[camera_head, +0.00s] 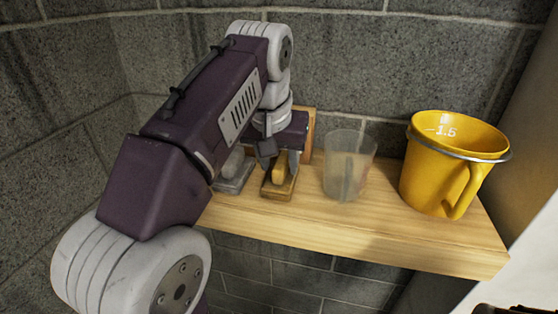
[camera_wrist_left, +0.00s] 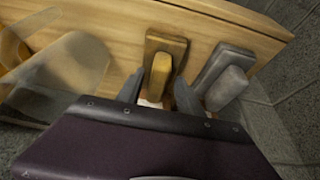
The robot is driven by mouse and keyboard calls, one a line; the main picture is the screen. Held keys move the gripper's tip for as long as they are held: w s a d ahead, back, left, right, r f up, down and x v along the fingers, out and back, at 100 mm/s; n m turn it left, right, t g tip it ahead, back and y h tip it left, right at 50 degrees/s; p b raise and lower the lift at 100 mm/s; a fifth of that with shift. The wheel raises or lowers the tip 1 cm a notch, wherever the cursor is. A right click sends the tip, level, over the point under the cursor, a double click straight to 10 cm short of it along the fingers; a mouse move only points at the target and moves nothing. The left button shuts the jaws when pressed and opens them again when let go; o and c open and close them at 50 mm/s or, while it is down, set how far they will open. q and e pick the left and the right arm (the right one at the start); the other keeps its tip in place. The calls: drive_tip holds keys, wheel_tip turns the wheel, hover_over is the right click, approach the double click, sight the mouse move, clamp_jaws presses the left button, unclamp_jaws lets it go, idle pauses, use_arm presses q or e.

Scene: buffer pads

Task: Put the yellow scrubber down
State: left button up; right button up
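The yellow scrubber (camera_head: 279,189) sits flat on the wooden shelf, with its block handle upward; it also shows in the left wrist view (camera_wrist_left: 160,74). My left gripper (camera_head: 279,160) is just above it, fingers pointing down. In the left wrist view the two fingertips (camera_wrist_left: 158,93) stand apart on either side of the handle, with a gap visible on each side. The gripper looks open and not holding the scrubber. My right gripper is not in view.
A grey scrubber (camera_head: 234,172) lies close on the left. A clear cup (camera_head: 349,166) stands to the right, then a yellow measuring jug (camera_head: 440,170). The wooden shelf (camera_head: 330,222) has free room along its front. Brick walls stand behind and left.

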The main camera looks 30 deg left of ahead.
use_arm(q)
drive_tip(key=shift+f+b, duration=0.3)
drive_tip(key=shift+b, duration=0.05)
drive_tip(key=p+v, duration=0.1)
drive_tip(key=v, duration=0.8)
drive_tip(key=shift+d, duration=0.2)
drive_tip(key=shift+r, duration=0.1)
